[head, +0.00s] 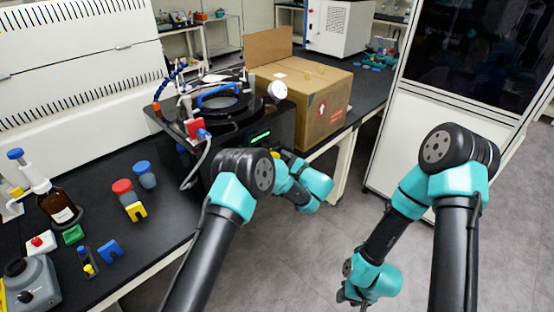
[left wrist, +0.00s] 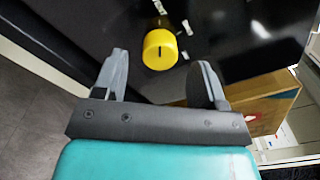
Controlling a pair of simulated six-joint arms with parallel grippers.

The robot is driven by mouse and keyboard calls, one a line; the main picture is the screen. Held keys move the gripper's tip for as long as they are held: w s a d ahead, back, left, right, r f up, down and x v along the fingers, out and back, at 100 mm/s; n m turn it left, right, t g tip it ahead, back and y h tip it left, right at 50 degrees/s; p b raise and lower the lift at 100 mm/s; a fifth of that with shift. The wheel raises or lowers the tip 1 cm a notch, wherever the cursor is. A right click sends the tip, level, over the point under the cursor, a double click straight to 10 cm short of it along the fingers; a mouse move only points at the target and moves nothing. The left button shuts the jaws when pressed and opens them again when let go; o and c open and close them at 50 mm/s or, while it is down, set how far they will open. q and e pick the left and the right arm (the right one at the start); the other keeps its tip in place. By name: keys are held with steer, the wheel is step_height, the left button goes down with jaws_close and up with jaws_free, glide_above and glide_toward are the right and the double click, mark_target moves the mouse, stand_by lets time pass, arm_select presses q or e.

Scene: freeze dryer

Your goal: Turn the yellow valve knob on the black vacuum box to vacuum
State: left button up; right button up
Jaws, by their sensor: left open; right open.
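The yellow valve knob (left wrist: 160,48) is on the dark front of the black vacuum box (left wrist: 240,70). It is round with a short dark mark on its face. My left gripper (left wrist: 158,66) is open, its two grey fingers on either side of the knob in the picture. I cannot tell how deep the fingers reach, and I see no contact. In the head view the black vacuum box (head: 268,122) stands on the bench with a lit green display. My left arm hides most of its front and the left gripper there. My right gripper (head: 346,298) is low over the floor, open and away from the box.
A cardboard box (head: 325,105) stands right beside the vacuum box. A blue hose and a cable run at its left. Bottles, coloured caps and small blocks (head: 110,250) lie on the bench at left. A white cabinet (head: 395,150) stands at right; the floor between is free.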

arm_select(q)
steer(key=shift+x, duration=1.55)
steer(key=c, duration=0.9)
